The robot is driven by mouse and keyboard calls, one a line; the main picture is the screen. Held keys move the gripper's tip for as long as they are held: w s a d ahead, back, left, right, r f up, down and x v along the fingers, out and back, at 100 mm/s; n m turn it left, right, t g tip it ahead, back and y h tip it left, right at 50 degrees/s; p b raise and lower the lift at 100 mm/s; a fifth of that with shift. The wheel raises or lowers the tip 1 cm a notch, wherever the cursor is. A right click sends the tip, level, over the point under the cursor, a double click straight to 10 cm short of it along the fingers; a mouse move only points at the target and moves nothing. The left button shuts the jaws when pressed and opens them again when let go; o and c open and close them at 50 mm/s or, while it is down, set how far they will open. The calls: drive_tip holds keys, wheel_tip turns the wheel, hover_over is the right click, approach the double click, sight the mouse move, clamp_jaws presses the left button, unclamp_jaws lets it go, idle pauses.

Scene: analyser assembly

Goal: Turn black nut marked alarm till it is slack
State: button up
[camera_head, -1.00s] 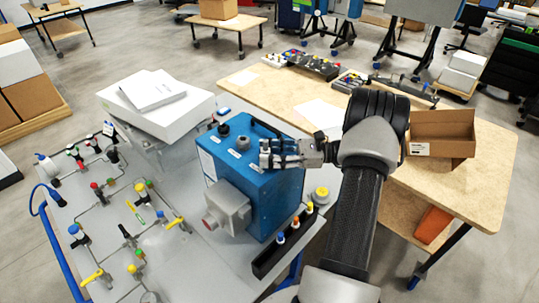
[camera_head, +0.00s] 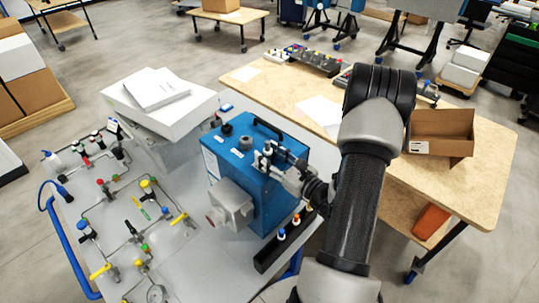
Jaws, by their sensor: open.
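The blue analyser box (camera_head: 284,203) stands on the grey bench. On its top are a black nut (camera_head: 226,130) near the back left corner and a grey fitting (camera_head: 244,143) to the right of it. Small white labels sit by them, but their print is too small to read, so I cannot tell which is marked alarm. My gripper (camera_head: 266,156) is open over the right part of the box top, right of the grey fitting. Its fingers cover part of the top there, and I cannot tell whether they touch anything.
A black carrying handle (camera_head: 268,128) rises from the back of the box top. A grey housing (camera_head: 230,206) sticks out of its front. A black strip with coloured caps (camera_head: 281,235) lies to the right. Pipes and valves fill the bench's left.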

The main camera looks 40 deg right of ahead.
drive_tip(key=h, duration=0.1)
drive_tip(key=m+h, duration=0.1)
drive_tip(key=shift+w+a+m+h, duration=0.1)
drive_tip(key=shift+a+m+h, duration=0.1)
drive_tip(key=shift+m+h, duration=0.1)
drive_tip(key=shift+d+m+h, duration=0.15)
drive_tip(key=shift+m+h, duration=0.25)
drive_tip(key=shift+h, duration=0.2)
drive_tip(key=shift+c, duration=0.3)
clamp_jaws()
drive_tip(key=shift+d+n+y+b, duration=0.15)
drive_tip(key=shift+n+y+b, duration=0.15)
drive_tip(key=shift+y, duration=0.1)
drive_tip(key=shift+o, duration=0.3)
unclamp_jaws()
